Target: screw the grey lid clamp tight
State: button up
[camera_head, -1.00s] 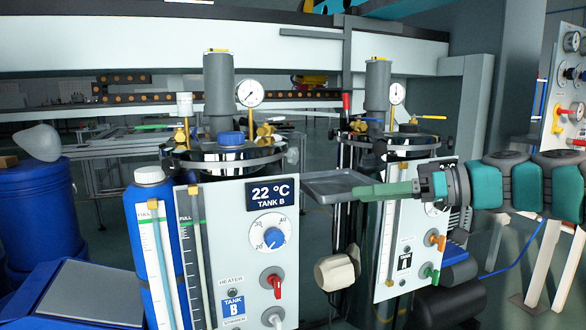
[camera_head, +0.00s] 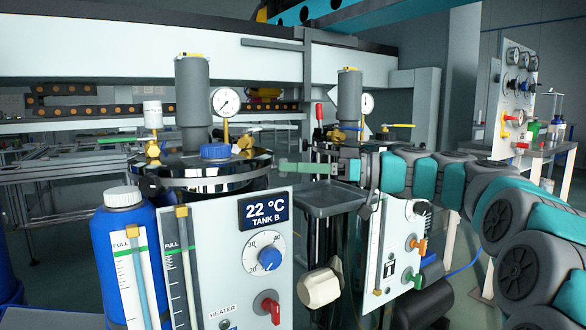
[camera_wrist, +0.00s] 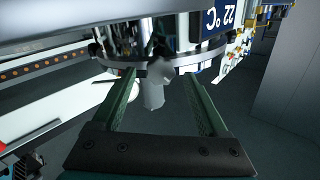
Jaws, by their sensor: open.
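The grey lid clamp (camera_wrist: 154,92) shows in the wrist view as a pale grey knob at the rim of the tank's lid. It lies between the fingertips of my gripper (camera_wrist: 160,78), with a gap on both sides. The fingers are green, open and empty. In the head view my gripper (camera_head: 285,168) reaches in from the right, its tips beside the right rim of tank B's shiny lid (camera_head: 205,180). I cannot make out the clamp there; the fingers seem to cover it. I cannot tell how tight it is.
Tank B's panel (camera_head: 215,255) stands below the lid, with a blue dial and red valve. A pressure gauge (camera_head: 226,101) and a grey cylinder (camera_head: 192,105) rise from the lid. A grey tray (camera_head: 330,200) lies under my gripper; the second tank's panel (camera_head: 400,240) is to the right.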

jog(key=shift+a, duration=0.4)
jog(key=shift+c, duration=0.3)
grip_shut()
